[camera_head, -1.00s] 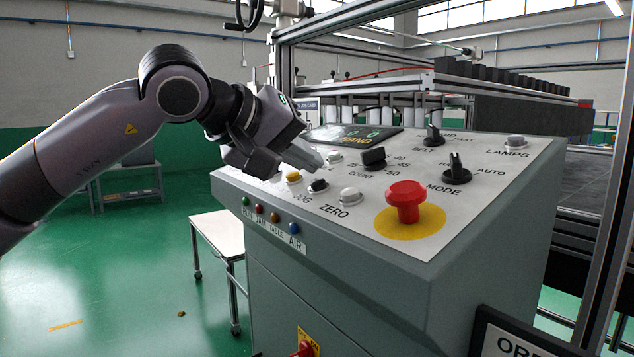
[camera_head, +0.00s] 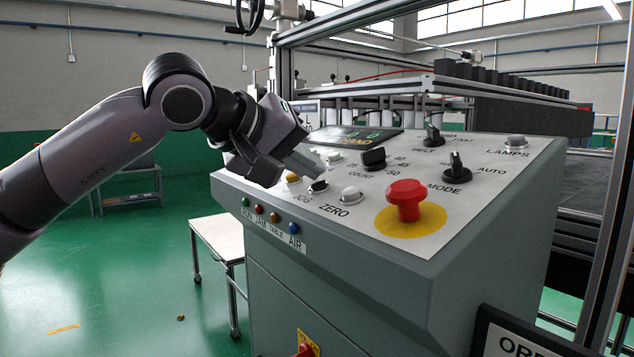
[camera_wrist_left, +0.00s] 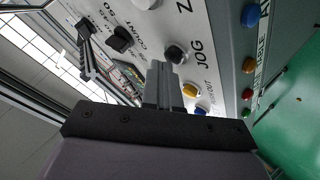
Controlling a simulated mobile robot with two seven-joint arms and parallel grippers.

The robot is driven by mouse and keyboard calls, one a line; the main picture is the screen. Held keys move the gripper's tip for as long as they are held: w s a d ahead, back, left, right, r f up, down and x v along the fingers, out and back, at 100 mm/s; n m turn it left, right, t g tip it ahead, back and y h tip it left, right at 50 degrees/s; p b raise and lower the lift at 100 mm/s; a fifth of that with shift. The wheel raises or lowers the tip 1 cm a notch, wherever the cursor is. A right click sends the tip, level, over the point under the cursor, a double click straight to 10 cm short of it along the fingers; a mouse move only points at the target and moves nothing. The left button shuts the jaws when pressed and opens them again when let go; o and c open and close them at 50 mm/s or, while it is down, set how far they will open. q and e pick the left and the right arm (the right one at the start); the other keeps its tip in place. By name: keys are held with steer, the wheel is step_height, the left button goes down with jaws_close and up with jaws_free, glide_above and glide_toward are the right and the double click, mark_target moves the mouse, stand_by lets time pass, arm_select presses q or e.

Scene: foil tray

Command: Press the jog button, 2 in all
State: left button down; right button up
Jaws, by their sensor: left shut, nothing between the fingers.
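The jog button (camera_head: 318,186) is a small black button in a pale ring on the sloping control panel, just above the JOG label. It also shows in the left wrist view (camera_wrist_left: 175,54), close to the fingertips. My left gripper (camera_head: 319,168) is shut and empty, its fingers pointing down over the panel just above the jog button. In the left wrist view the closed fingers (camera_wrist_left: 160,68) end beside the button. I cannot tell whether they touch it. My right gripper is not in view.
A white ZERO button (camera_head: 349,195) sits right of the jog button and a yellow button (camera_head: 292,178) left of it. A black count knob (camera_head: 373,158) is behind. A red mushroom button (camera_head: 406,200) stands up at the front right.

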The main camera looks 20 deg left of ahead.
arm_select(q)
steer(key=shift+d+f, duration=0.1)
steer(key=shift+f, duration=0.2)
steer(key=shift+r, duration=0.1)
steer(key=shift+s+a+r+p, duration=0.1)
steer(key=shift+r+p, duration=0.15)
steer(key=shift+r, duration=0.15)
steer(key=shift+s+a+r+p, duration=0.1)
steer(key=shift+r+p, duration=0.1)
steer(key=shift+r, duration=0.2)
steer(key=r+p, duration=0.2)
steer(key=r, duration=0.1)
steer(key=s+a+r+p, duration=0.1)
steer(key=shift+r, duration=0.4)
stand_by(0.7)
